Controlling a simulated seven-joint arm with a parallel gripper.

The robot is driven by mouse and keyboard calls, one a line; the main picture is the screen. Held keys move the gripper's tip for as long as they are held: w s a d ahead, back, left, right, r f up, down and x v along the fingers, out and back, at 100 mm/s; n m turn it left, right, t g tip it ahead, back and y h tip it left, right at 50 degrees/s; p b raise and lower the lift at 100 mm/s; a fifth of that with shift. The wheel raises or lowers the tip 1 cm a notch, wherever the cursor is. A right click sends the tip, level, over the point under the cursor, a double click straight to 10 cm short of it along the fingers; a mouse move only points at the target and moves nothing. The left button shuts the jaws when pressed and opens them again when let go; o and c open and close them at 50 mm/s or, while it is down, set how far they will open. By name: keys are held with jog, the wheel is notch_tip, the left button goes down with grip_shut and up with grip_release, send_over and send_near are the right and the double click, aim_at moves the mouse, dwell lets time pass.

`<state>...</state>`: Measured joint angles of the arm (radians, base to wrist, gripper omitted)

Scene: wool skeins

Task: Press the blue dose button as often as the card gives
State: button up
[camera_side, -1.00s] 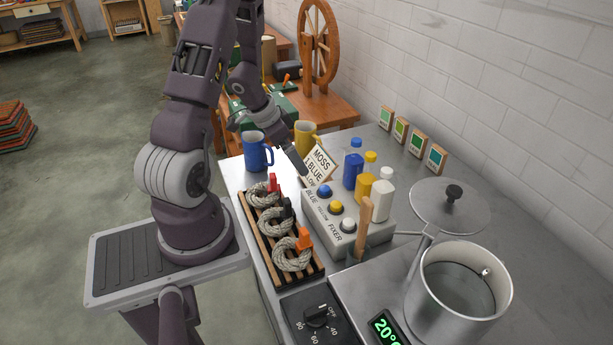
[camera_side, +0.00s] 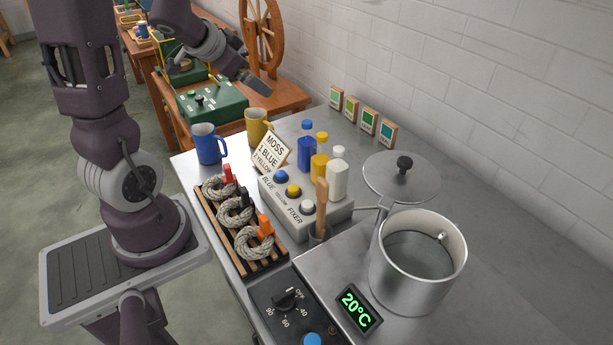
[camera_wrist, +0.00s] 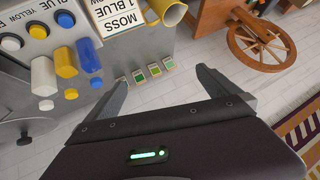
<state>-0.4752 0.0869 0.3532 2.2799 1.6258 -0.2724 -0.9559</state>
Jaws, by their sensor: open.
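The dose box (camera_side: 335,215) stands on the steel bench with a blue button (camera_side: 281,177), a yellow button and a white button. Labels on it read BLUE, YELLOW and FIXER. The card (camera_side: 272,150) behind it reads MOSS, 1 BLUE, 1 YELLOW. The blue button (camera_wrist: 65,19) and the card (camera_wrist: 118,16) also show in the wrist view. My gripper (camera_side: 262,88) is raised above and behind the box, near the green machine, apart from the button. In the wrist view its two fingers (camera_wrist: 162,88) are spread with nothing between them.
Blue, yellow and white bottles (camera_side: 320,167) stand behind the buttons. A blue mug (camera_side: 208,148) and yellow mug (camera_side: 256,126) stand at the bench's far end. Wool skeins lie on a wooden rack (camera_side: 262,266). A steel pot (camera_side: 385,275) and wooden-handled tool (camera_side: 321,195) are at right.

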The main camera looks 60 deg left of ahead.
jog(key=s+d+r+n+y, duration=0.2)
jog(key=d+r, duration=0.6)
jog(key=s+d+f+m+g+h, duration=0.1)
jog(key=s+d+h, duration=0.2)
jog(key=s+d, duration=0.3)
jog(key=s+d+f+m+g+h, duration=0.1)
jog(key=s+d+h, duration=0.2)
jog(key=s+d, duration=0.4)
jog(key=d, duration=0.7)
jog(key=shift+w+a, duration=0.1)
jog(key=shift+a, duration=0.05)
grip_shut()
